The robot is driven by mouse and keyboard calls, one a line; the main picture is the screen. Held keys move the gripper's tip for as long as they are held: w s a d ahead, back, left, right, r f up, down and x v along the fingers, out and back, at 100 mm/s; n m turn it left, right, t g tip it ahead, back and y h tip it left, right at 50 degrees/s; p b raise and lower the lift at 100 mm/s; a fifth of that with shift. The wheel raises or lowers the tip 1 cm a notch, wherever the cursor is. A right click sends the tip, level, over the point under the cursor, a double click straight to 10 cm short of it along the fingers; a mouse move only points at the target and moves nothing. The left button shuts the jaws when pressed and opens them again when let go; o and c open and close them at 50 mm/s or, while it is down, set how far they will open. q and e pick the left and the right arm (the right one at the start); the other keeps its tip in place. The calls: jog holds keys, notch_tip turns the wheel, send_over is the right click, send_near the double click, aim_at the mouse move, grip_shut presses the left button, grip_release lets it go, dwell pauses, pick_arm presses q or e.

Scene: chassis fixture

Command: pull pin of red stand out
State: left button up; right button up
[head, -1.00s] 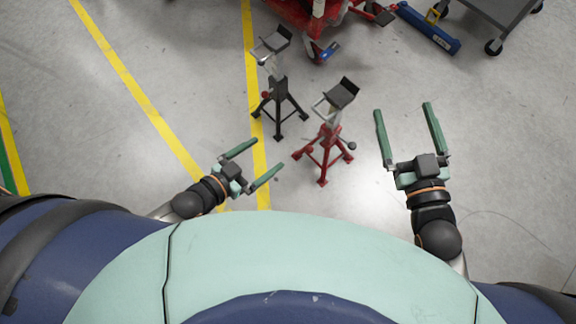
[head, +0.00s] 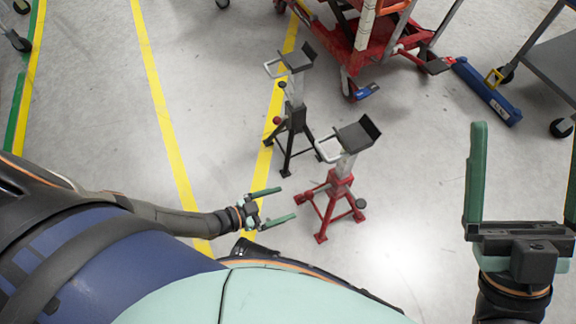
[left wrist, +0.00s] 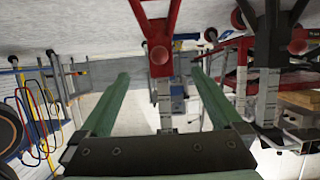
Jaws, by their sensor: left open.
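The red stand (head: 340,187) stands upright on the floor, with a dark saddle (head: 357,136) and a light handle on top. In the left wrist view the red stand (left wrist: 159,24) shows upside down, with a round red knob (left wrist: 160,56), perhaps the pin's end, seen between the finger lines. My left gripper (head: 288,203) is open and empty, left of the red stand and apart from it; its fingers (left wrist: 160,76) point towards the stand. My right gripper (head: 525,135) is open and empty, at the right; its right finger is partly cut off.
A black stand (head: 293,118) is just behind and left of the red one; it also shows in the left wrist view (left wrist: 268,80). A red wheeled machine (head: 375,55), a blue floor jack (head: 487,92) and a grey cart (head: 545,60) are behind.

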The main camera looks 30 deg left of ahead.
aim_at(306, 196)
pick_arm(q)
jog(key=b+x, duration=0.4)
jog(key=x, duration=0.5)
jog(key=shift+w+d+f, duration=0.15)
jog(key=shift+w+d, duration=0.05)
jog(key=shift+d, duration=0.05)
grip_shut()
dwell(0.4)
dwell(0.5)
jog(key=shift+s, duration=0.1)
jog(key=shift+s+a, duration=0.3)
jog(key=shift+s, duration=0.05)
grip_release()
jog(key=shift+w, duration=0.1)
